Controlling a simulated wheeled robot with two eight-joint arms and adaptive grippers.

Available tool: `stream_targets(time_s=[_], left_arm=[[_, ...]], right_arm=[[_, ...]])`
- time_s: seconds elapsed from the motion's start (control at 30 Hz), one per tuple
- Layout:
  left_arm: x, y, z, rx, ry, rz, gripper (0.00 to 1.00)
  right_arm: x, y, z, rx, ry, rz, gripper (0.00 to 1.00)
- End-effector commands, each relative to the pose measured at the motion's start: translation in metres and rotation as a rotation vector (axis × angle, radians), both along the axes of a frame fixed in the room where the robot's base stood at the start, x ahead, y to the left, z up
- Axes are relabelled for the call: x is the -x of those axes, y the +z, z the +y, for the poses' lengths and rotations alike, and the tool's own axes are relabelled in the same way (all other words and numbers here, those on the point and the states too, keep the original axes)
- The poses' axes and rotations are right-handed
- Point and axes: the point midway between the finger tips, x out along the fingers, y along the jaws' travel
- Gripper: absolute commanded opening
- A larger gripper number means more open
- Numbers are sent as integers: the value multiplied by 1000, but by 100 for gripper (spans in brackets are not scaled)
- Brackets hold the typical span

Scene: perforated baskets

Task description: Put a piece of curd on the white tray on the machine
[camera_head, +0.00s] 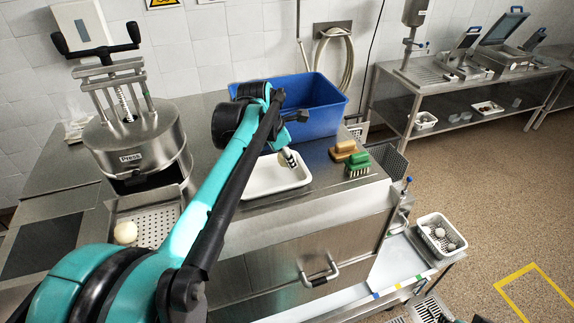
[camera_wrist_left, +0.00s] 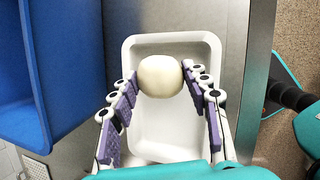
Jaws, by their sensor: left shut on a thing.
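A round, cream-white piece of curd (camera_wrist_left: 160,77) sits between the purple-padded fingers of my left gripper (camera_wrist_left: 164,74) in the left wrist view. The gripper is shut on it. Behind the curd, the white tray (camera_wrist_left: 180,143) shows, with the curd in front of its far part; I cannot tell the height between them. In the head view my left arm reaches over the steel top to the white tray (camera_head: 262,190), and the arm hides part of the tray and the held curd. Another pale piece (camera_head: 126,233) lies on the perforated plate by the press (camera_head: 134,143).
A blue bin (camera_head: 325,97) stands close behind the tray. Brushes with tan (camera_head: 344,148) and green (camera_head: 358,162) parts lie to its right. A white basket (camera_head: 440,238) with round pieces stands lower right.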

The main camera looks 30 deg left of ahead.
Motion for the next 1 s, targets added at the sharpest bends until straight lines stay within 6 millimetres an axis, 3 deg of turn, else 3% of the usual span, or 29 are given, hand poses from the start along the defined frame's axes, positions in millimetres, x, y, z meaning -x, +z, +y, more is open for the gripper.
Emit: stream_targets(time_s=[0.33,0.8,0.83,0.9,1.0], left_arm=[[-1,-39,2,0,-1,1,17],[-1,-48,2,0,-1,1,17],[-1,-48,2,0,-1,1,52],[-1,-47,2,0,-1,1,68],[-1,-47,2,0,-1,1,68]], right_arm=[[0,2,0,0,0,0,28],[0,-3,0,0,0,0,28],[0,-2,0,0,0,0,28],[0,-2,0,0,0,0,28],[0,-2,0,0,0,0,28]])
